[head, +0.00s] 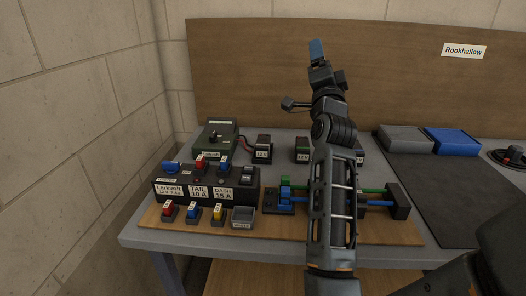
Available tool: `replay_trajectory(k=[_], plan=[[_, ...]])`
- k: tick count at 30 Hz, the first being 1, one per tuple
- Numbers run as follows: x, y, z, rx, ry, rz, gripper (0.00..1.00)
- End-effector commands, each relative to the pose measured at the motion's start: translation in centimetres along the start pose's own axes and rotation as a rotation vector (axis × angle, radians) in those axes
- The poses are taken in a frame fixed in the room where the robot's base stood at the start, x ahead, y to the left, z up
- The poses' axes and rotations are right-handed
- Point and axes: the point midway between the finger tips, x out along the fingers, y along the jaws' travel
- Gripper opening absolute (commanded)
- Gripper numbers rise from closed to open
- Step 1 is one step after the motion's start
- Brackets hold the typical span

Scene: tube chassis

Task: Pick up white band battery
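Several small black block-shaped batteries stand in a row at the back of the bench. The left one (263,150) has a pale label and looks to have a whitish band. The middle one (302,150) shows a greenish label. The right one (360,156) is partly hidden behind my arm and shows some blue. The bands are too small to read surely. My gripper (316,48) is raised high above the back of the bench, blue tip upward, in front of the brown board and clear of the batteries. Its fingers are too small to tell open from shut.
A dark green charger-like box (214,138) with a red lead stands left of the batteries. A labelled fuse box (207,186) and coloured fuses sit in front. A blue and green slide fixture (374,201) lies behind my arm. Grey and blue bins (452,141) stand right; the dark mat (430,185) is clear.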

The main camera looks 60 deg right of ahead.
Motion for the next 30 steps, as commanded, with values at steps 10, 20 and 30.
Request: replay_trajectory(k=[10,20,30], plan=[[1.2,8.6,-2.4,0.539,0.261,0.269,0.77],[-2.8,16.0,4.8,1.124,0.458,0.532,0.77],[-7.9,15.9,18.4,1.692,0.6,0.784,0.77]])
